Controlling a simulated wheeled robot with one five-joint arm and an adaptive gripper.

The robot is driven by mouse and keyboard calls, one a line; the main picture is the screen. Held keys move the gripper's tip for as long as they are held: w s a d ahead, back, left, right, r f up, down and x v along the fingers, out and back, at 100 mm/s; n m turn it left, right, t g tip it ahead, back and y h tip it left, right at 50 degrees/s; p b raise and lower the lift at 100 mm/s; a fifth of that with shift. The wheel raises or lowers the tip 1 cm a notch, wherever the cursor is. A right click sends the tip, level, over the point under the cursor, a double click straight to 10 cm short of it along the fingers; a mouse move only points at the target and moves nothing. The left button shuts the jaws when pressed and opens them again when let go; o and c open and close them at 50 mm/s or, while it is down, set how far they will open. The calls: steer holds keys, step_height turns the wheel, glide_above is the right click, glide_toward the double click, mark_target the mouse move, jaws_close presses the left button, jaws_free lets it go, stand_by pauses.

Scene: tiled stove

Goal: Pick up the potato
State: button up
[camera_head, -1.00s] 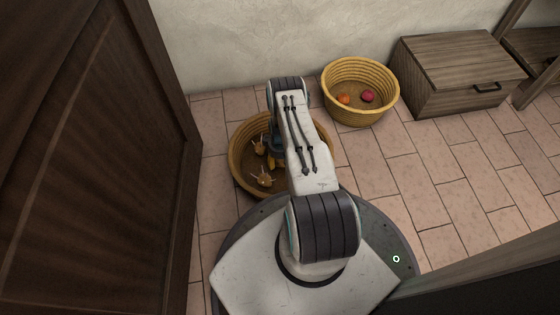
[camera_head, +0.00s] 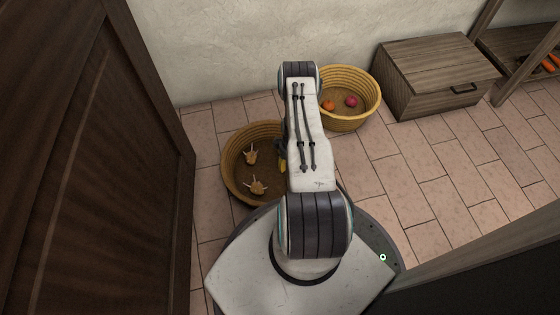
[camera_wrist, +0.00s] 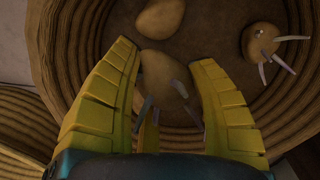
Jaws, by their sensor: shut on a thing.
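My gripper (camera_wrist: 165,95) is shut on a brown potato (camera_wrist: 160,72) with pale sprouts, seen between its yellow fingers in the wrist view. The fingers stand on both sides of it, inside or above the left wicker basket (camera_head: 232,182). I cannot tell if the potato is clear of the basket floor. A smooth potato (camera_wrist: 160,18) lies just beyond it. A sprouted potato (camera_wrist: 260,38) lies to the right. The head view shows two sprouted potatoes (camera_head: 250,156) (camera_head: 258,187) in this basket; my arm hides most of the gripper and the held potato.
A second wicker basket (camera_head: 366,112) with an orange item (camera_head: 328,105) and a magenta item (camera_head: 351,101) stands right of my arm. A wooden chest (camera_head: 438,75) stands farther right, near a shelf with carrots (camera_head: 549,66). A dark wooden door (camera_head: 90,150) is close on the left. Tiled floor is clear at right.

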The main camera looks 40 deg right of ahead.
steer(key=s+d+r+p, duration=0.2)
steer(key=s+r+p, duration=0.1)
steer(key=r+p, duration=0.1)
steer(key=shift+r, duration=0.5)
stand_by(0.3)
stand_by(0.4)
